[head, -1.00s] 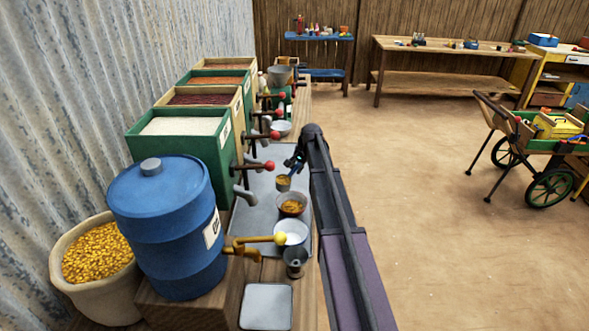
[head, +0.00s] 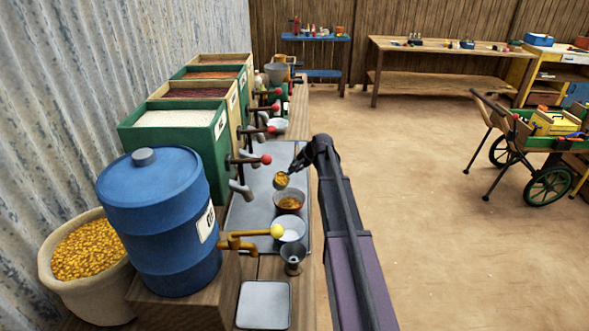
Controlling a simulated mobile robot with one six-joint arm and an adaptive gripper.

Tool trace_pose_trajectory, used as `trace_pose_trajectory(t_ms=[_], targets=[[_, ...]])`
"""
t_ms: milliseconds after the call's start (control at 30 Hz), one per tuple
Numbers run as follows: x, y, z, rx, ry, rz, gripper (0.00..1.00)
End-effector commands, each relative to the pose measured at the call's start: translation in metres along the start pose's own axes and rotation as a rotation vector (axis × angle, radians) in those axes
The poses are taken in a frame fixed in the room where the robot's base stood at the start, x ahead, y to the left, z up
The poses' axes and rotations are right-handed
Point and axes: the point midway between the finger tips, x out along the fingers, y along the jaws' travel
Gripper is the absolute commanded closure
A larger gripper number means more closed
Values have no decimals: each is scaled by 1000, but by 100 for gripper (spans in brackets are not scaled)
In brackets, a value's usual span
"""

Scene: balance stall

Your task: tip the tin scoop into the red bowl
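The tin scoop (head: 281,180) holds yellow-orange grain and is tilted, with its open mouth turned toward the camera. My gripper (head: 291,170) is shut on the scoop at its far side; the fingers are small and partly hidden by my wrist. The bowl just below and in front of the scoop (head: 289,211) looks dark grey outside with a reddish-brown inside, and has orange-yellow grain in it. The scoop is above the far edge of this bowl. I cannot tell whether grain is falling.
A white bowl (head: 288,239) and a metal cup (head: 292,268) stand nearer on the bench. A blue drum (head: 160,225) with a yellow-knobbed tap and grain bins (head: 170,150) with red-knobbed levers line the left. Open floor lies to the right.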

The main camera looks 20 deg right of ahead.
Motion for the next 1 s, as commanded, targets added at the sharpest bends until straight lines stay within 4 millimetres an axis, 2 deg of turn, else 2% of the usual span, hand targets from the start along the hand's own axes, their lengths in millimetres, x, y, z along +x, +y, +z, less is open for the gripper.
trace_pose_trajectory(t_ms=[1000], targets=[[-2, 9, 2, -10, 50, -247, 100]])
